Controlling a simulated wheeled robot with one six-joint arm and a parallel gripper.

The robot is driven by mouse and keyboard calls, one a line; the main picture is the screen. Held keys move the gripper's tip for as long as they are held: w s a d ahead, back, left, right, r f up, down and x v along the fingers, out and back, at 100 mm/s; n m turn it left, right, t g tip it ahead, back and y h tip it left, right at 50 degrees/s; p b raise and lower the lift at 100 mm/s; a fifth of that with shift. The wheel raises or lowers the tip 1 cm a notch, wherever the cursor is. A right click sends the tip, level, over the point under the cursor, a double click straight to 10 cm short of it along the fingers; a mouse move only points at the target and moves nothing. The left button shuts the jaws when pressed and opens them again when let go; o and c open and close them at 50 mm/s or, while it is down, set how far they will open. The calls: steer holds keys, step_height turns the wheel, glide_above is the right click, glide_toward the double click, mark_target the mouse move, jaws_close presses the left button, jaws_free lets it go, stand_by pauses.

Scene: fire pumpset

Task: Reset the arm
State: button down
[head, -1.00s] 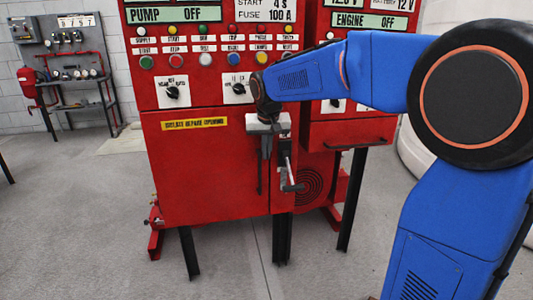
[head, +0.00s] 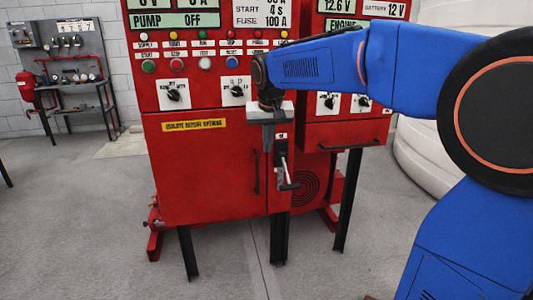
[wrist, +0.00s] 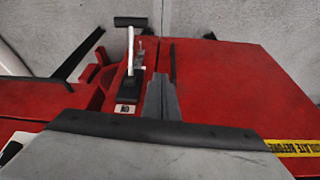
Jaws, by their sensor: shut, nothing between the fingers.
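My arm is blue with black joints and reaches in from the right in the head view. My gripper (head: 267,148) is shut and empty, pointing down in front of the red control cabinet (head: 205,180). In the wrist view the closed fingers of my gripper (wrist: 161,97) show at the centre.
The cabinet's upper panel carries buttons, two dark rotary switches (head: 174,95) and displays. A yellow label (head: 194,125) is on its door. The floor (head: 75,220) at left is clear.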

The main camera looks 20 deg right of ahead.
steer(key=s+d+f+n, duration=0.1)
steer(key=s+d, duration=0.1)
steer(key=s, duration=0.7)
steer(key=s+d+f, duration=0.1)
steer(key=s+f, duration=0.1)
steer(key=s, duration=0.8)
steer(key=s+d+f+n, duration=0.1)
steer(key=s+f, duration=1.1)
steer(key=s, duration=0.4)
steer(key=shift+d+f+t+y, duration=0.3)
steer(key=shift+d+f+y, duration=0.05)
steer(key=shift+f+y, duration=0.05)
